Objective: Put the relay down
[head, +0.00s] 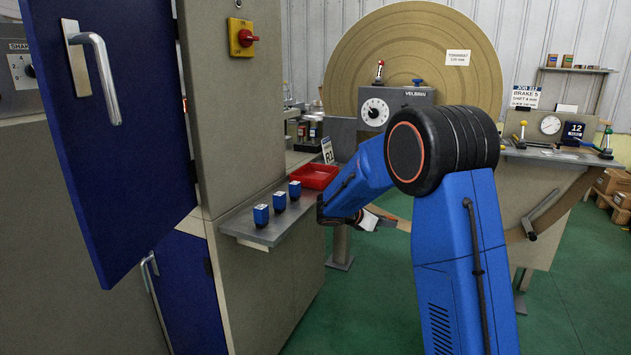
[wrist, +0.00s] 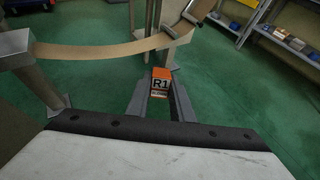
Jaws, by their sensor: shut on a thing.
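My gripper (wrist: 160,100) is shut on an orange relay (wrist: 161,83) marked R1, which sits between the two grey fingers in the wrist view. Green floor shows beneath and beyond it. In the head view my gripper (head: 381,218) is just right of the grey shelf, partly behind my blue arm; I cannot make out the relay there. Three blue relays stand in a row on the shelf (head: 247,226): near (head: 261,215), middle (head: 279,201) and far (head: 295,189). A red tray (head: 316,177) lies at the shelf's far end, with an R1 card (head: 327,151) by it.
An open blue cabinet door (head: 110,200) stands at the left, beside the beige cabinet (head: 232,120). A brown strip (wrist: 100,49) stretches across beyond my gripper. A large brown roll (head: 400,60) and a grey VELBRIN unit (head: 395,108) stand behind. Bare shelf shows around the blue relays.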

